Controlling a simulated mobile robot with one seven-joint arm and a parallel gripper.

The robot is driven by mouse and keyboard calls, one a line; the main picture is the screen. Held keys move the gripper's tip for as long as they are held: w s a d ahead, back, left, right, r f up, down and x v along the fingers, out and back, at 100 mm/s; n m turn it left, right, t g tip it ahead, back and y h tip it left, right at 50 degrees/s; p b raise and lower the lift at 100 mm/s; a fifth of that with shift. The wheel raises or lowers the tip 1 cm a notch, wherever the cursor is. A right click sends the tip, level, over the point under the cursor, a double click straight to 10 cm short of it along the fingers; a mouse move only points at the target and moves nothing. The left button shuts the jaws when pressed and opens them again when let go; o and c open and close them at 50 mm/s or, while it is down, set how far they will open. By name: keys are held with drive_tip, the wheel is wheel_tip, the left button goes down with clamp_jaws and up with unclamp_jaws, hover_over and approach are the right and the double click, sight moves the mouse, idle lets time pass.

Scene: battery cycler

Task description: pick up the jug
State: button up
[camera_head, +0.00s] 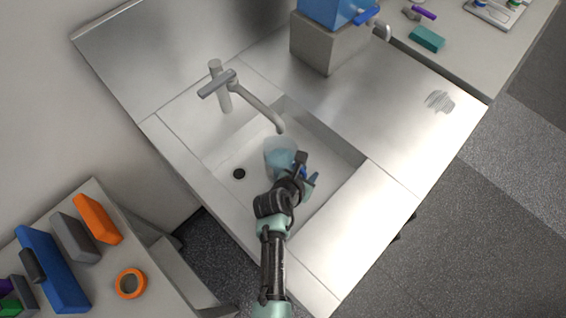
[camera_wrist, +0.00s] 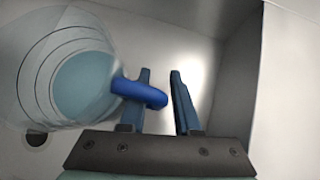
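The jug (camera_head: 279,152) is a clear vessel with bluish contents, standing in the sink (camera_head: 325,150) below the tap. In the wrist view the jug (camera_wrist: 70,75) fills the left side, with its blue handle (camera_wrist: 140,92) pointing right. My gripper (camera_head: 308,180) is at the handle side of the jug. In the wrist view my gripper (camera_wrist: 161,75) has its two blue fingers apart. The handle crosses the left finger and its end lies between the fingers, with a gap to the right finger. Whether the left finger touches the handle cannot be told.
The tap (camera_head: 225,88) reaches over the sink close to the jug. The sink walls rise near my gripper, and a drain (camera_head: 239,173) lies left of the jug. A grey block with a blue container (camera_head: 335,10) stands behind. The steel counter (camera_head: 400,110) at right is mostly clear.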

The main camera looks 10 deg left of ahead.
drive_tip(key=shift+c, duration=0.2)
clamp_jaws()
idle(0.6)
drive_tip(key=shift+w, duration=0.1)
idle(0.6)
